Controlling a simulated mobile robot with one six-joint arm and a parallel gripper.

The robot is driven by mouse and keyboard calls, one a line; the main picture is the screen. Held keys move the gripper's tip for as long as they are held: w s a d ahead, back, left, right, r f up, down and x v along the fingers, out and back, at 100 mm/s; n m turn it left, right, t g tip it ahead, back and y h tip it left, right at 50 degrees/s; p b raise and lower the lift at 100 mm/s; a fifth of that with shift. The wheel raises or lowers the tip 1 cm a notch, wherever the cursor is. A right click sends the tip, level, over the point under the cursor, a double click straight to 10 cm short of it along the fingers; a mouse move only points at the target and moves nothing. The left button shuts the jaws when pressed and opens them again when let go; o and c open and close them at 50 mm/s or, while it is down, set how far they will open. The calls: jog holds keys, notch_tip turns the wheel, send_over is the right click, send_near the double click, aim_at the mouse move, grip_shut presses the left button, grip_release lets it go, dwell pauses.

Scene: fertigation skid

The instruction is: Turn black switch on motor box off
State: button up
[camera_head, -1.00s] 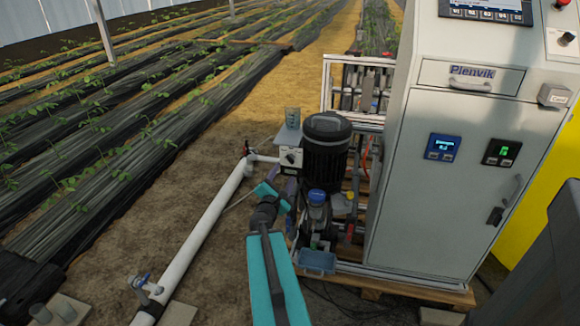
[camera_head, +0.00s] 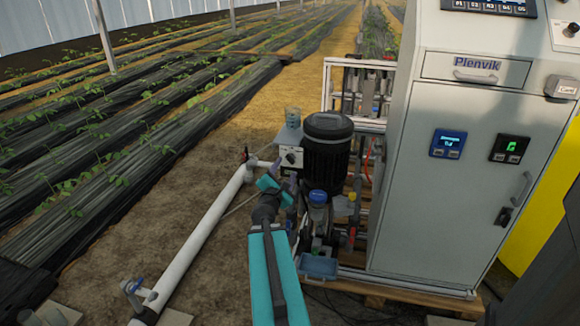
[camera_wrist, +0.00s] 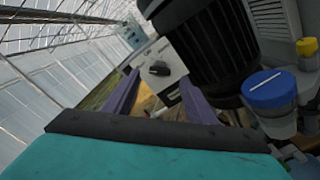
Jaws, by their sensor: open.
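The black switch (camera_wrist: 159,69) is a dark knob on the pale face of the motor box (camera_wrist: 168,56) in the wrist view. In the head view the motor box (camera_head: 291,157) is a small white box at the left of the black motor (camera_head: 327,150), with the knob as a dark spot on it. My gripper (camera_wrist: 158,98) is open, its two purple fingers apart and nothing between them. In the wrist view the knob shows beyond and between the fingertips. In the head view my gripper (camera_head: 284,186) is just below and in front of the box.
A blue-capped part (camera_head: 318,197) stands right of my gripper, and its blue cap also shows in the wrist view (camera_wrist: 269,89). A white pipe (camera_head: 205,235) runs along the ground at left. The grey control cabinet (camera_head: 440,180) stands at right. Bare soil lies left of the box.

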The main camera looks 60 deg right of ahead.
aim_at(290, 160)
jog(key=shift+x, duration=3.05)
